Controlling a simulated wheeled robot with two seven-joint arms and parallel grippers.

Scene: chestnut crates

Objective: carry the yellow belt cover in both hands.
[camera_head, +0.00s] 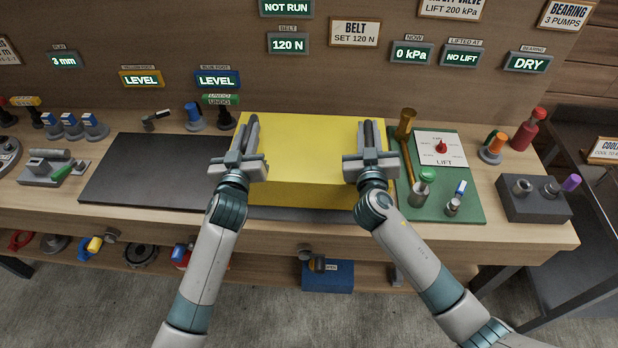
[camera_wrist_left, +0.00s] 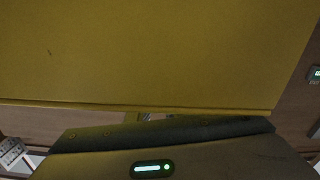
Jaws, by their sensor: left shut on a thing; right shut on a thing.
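The yellow belt cover (camera_head: 308,150) is a large box-like piece at the middle of the bench in the head view. My left gripper (camera_head: 249,135) is shut on its left side. My right gripper (camera_head: 370,135) is shut on its right side. In the left wrist view the yellow belt cover (camera_wrist_left: 150,50) fills the upper part of the picture, close to the camera. What lies under and behind the cover is hidden. I cannot tell whether it rests on the bench or hangs just above it.
A dark flat plate (camera_head: 150,168) lies left of the cover. A grey block (camera_head: 535,205) stands further right. Signs and displays line the back wall.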

